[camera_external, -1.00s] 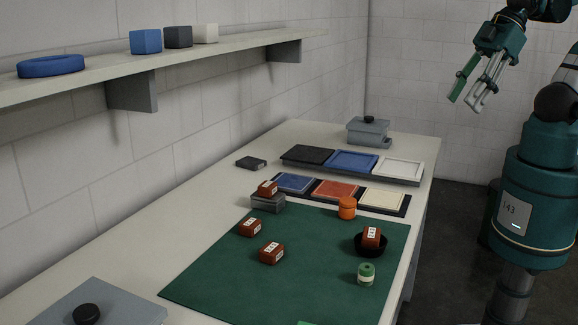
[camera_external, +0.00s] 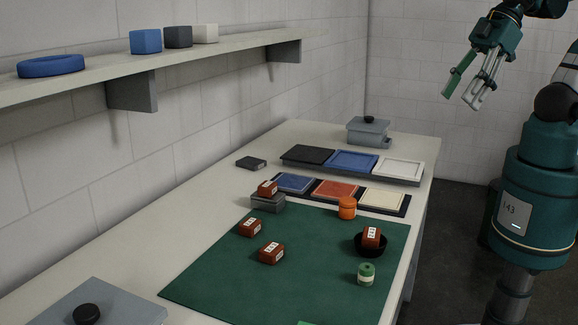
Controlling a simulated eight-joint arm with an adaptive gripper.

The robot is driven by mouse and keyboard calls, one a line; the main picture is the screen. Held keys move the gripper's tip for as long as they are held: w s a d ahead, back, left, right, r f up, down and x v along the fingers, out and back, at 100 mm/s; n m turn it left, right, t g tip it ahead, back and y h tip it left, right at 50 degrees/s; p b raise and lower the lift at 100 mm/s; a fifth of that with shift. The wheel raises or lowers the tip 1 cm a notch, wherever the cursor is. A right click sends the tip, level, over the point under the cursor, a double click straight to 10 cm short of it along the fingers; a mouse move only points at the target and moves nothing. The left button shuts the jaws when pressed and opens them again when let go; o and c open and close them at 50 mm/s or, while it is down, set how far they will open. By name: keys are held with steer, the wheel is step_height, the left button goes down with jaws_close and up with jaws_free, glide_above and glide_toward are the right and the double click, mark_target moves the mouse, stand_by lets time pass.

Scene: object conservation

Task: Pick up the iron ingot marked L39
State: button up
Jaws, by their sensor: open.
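Several rust-red ingots with white labels are in view; the labels are too small to read, so I cannot tell which is L39. One ingot (camera_external: 250,228) and another ingot (camera_external: 271,253) lie on the green mat (camera_external: 225,284). A third ingot (camera_external: 267,188) sits on a grey block (camera_external: 268,203) at the mat's back left edge. A further ingot (camera_external: 371,237) rests tilted in a black bowl (camera_external: 358,249) on the right of the mat. My gripper (camera_external: 460,97) is open and empty, high up at the right, well away from the ingots and beyond the table's right edge.
An orange container (camera_external: 347,208) and a green-and-white jar (camera_external: 366,273) stand on the mat. Colored trays (camera_external: 336,189) lie behind it. A grey lidded box (camera_external: 368,132) stands at the far end. A shelf (camera_external: 215,58) runs along the left wall. The mat's front middle is clear.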

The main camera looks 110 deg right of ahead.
steer(key=w+d+r+m+g, duration=0.2)
steer(key=w+r, duration=0.1)
steer(key=w, duration=1.1)
steer(key=m+g+h, duration=0.1)
steer(key=m+g, duration=0.3)
steer(key=m, duration=0.3)
glide_above(250, 222)
steer(key=a, duration=0.1)
steer(key=shift+s+a+f+b, duration=0.1)
steer(key=shift+s+f, duration=0.05)
steer(key=shift+f, duration=4.35)
steer(key=shift+s+f+b, duration=0.1)
steer(key=shift+s+f, duration=0.05)
steer(key=shift+f, duration=4.35)
steer(key=shift+s+a+f+b, duration=0.1)
steer(key=shift+s+f, duration=0.05)
steer(key=shift+f, duration=4.35)
steer(key=shift+w+d+f, duration=0.1)
steer(key=shift+f, duration=0.55)
steer(key=shift+w+d+f, duration=0.1)
steer(key=shift+f, duration=0.55)
steer(key=shift+f, duration=0.1)
steer(key=shift+w+d+f+p, duration=0.1)
steer(key=shift+d+f+p, duration=0.1)
steer(key=shift+f, duration=1.05)
steer(key=shift+w+d+f+p, duration=0.1)
steer(key=shift+d+f, duration=0.1)
steer(key=shift+f, duration=1)
